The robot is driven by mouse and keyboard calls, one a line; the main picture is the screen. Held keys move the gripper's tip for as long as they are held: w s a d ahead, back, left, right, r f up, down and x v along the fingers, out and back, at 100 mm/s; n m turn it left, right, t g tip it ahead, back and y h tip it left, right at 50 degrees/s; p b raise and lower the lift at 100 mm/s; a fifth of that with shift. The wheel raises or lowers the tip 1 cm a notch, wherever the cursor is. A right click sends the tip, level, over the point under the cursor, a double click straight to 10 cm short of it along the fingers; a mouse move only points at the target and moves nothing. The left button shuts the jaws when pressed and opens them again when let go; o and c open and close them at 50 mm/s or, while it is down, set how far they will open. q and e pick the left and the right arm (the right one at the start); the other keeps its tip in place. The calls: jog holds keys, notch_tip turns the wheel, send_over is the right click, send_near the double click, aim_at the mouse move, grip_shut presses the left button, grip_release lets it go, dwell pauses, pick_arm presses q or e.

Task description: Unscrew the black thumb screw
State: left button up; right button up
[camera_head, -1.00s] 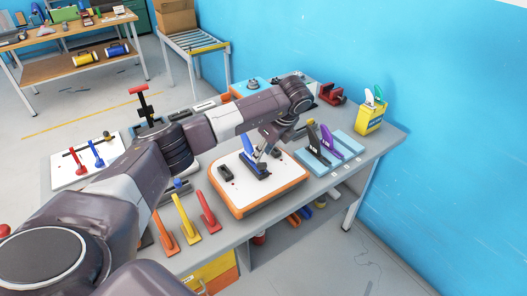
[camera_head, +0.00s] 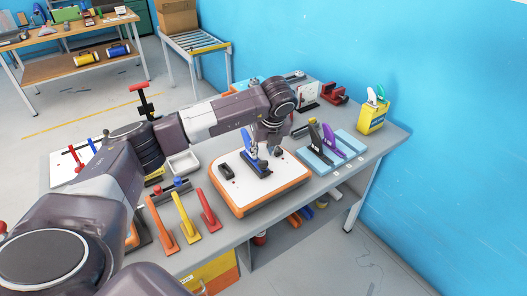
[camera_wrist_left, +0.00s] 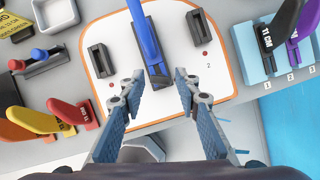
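The white board with an orange rim (camera_head: 233,203) lies on the grey bench. A blue upright fin (camera_head: 248,145) stands in a black base (camera_head: 259,169) on it, and the fin also shows in the left wrist view (camera_wrist_left: 145,35). Two black blocks, left (camera_wrist_left: 100,60) and right (camera_wrist_left: 197,33), flank the fin. I cannot make out the black thumb screw for certain. My left gripper (camera_wrist_left: 157,90) is open and empty, above the board with its fingers to either side of the fin's base. In the head view the wrist partly hides the board's far side. My right gripper is not in view.
Red, yellow and orange fins (camera_head: 186,218) stand left of the board. A light blue holder (camera_head: 348,140) with black and purple fins stands to its right. A yellow box (camera_head: 372,118) stands at the bench's far right. A grey tray (camera_head: 183,164) lies behind the coloured fins.

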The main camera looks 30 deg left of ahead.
pick_arm(q)
jog(key=shift+a+f+m+t+h+b, duration=0.1)
jog(key=shift+m+t+h+b, duration=0.25)
jog(key=shift+m+b, duration=0.7)
jog(key=shift+m, duration=0.75)
jog(key=shift+t, duration=0.25)
jog(key=shift+m+h, duration=0.25)
jog(key=shift+m, duration=0.05)
jog(key=shift+s+m+b, duration=0.1)
jog(key=shift+m+b, duration=0.5)
jog(key=shift+a+m+h+b, duration=0.1)
jog(key=shift+m+h+b, duration=0.35)
jog(key=shift+m, duration=0.85)
